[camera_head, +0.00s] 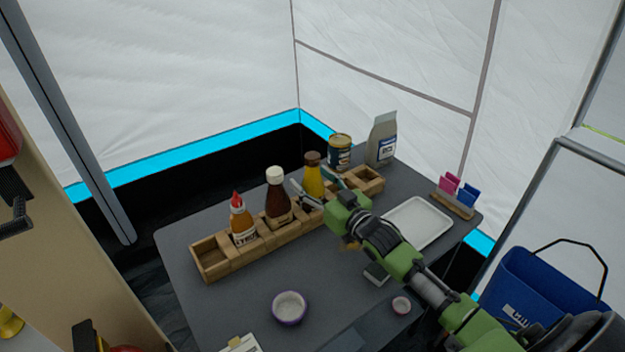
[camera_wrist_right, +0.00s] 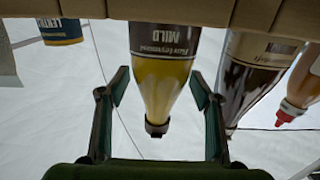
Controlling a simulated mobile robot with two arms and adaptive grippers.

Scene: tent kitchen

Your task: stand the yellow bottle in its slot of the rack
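The yellow bottle (camera_head: 313,182) has a brown cap and stands upright in the wooden rack (camera_head: 210,262), right of the dark brown bottle (camera_head: 277,200). Its lower part is partly hidden by my gripper in the head view. In the right wrist view, which is upside down, the yellow bottle (camera_wrist_right: 162,75) rises from the rack (camera_wrist_right: 240,14), with its "MILD" label showing. My right gripper (camera_head: 311,186) is open, with one finger on each side of the bottle. In the wrist view, gaps show between the fingers (camera_wrist_right: 160,92) and the bottle's neck. My left gripper is not in view.
A sauce bottle with a red tip (camera_head: 241,220) stands left in the rack. A tin (camera_head: 340,151) and a paper bag (camera_head: 382,140) stand behind. A white tray (camera_head: 420,222) lies right, near a small holder (camera_head: 452,204). A bowl (camera_head: 290,307) sits in front.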

